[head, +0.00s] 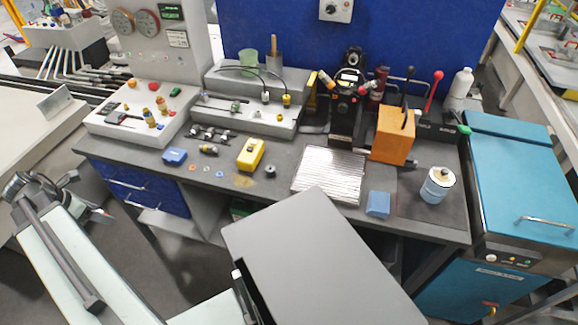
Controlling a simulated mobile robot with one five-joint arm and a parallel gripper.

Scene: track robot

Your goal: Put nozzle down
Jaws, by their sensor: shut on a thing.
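My gripper (48,186) seems to be the dark, jointed end of my pale arm at the left edge, away from the bench and over the floor side. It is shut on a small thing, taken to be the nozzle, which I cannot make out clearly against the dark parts. Several small dark and metal fittings (209,140) lie on the grey workbench (280,192), left of a yellow box (251,154).
A silver ribbed mat (328,175), an orange block (392,135), a blue block (378,204) and a white-and-blue jar (437,185) stand on the bench's right half. A blue box (174,156) sits at left. A teal cabinet (515,170) stands right. The front middle is fairly clear.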

